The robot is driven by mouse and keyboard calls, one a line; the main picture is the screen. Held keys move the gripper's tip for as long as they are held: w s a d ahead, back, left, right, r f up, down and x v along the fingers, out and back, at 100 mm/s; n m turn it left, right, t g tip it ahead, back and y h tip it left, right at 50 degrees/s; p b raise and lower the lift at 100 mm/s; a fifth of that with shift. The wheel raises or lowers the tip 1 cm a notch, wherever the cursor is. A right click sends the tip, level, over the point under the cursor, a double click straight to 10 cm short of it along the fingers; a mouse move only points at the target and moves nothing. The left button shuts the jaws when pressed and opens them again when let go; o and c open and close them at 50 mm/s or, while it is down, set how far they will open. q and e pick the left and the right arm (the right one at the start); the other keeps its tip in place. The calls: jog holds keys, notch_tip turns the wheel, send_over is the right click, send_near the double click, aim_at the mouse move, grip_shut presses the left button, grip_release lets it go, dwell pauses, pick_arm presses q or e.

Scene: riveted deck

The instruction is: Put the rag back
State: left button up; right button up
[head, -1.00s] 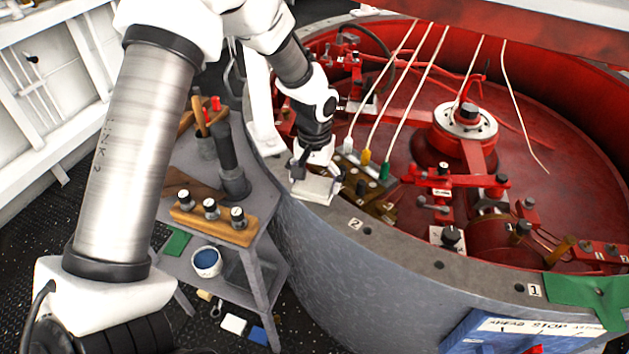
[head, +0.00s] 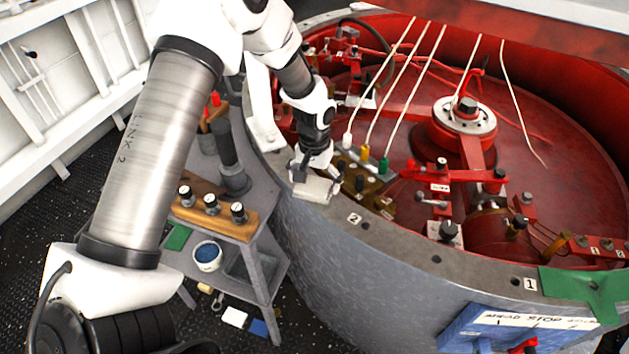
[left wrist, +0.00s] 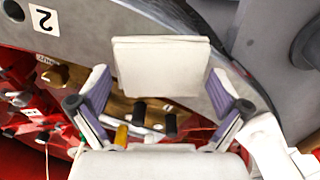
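A pale folded rag (head: 316,190) is at my left gripper (head: 315,179), above the near rim of the big round housing. In the left wrist view the rag (left wrist: 162,66) is a flat off-white pad between the two fingertips (left wrist: 160,88). The fingers stand wide apart, close against its two side edges, and it appears held. Whether its underside touches the rim is hidden. My right gripper is not in view.
The grey round housing (head: 370,275) has a red interior with rods, posts and pale wires. A grey stand (head: 258,262) at left bears a wooden block with knobs (head: 212,214), a green cloth (head: 178,237) and a blue-filled cup (head: 207,256). Another green cloth (head: 590,290) drapes over the rim.

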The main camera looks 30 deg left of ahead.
aim_at(315, 184)
pick_arm(q)
jog(key=shift+r, duration=0.1)
notch_tip(315, 184, up, 12)
jog(key=b, duration=0.1)
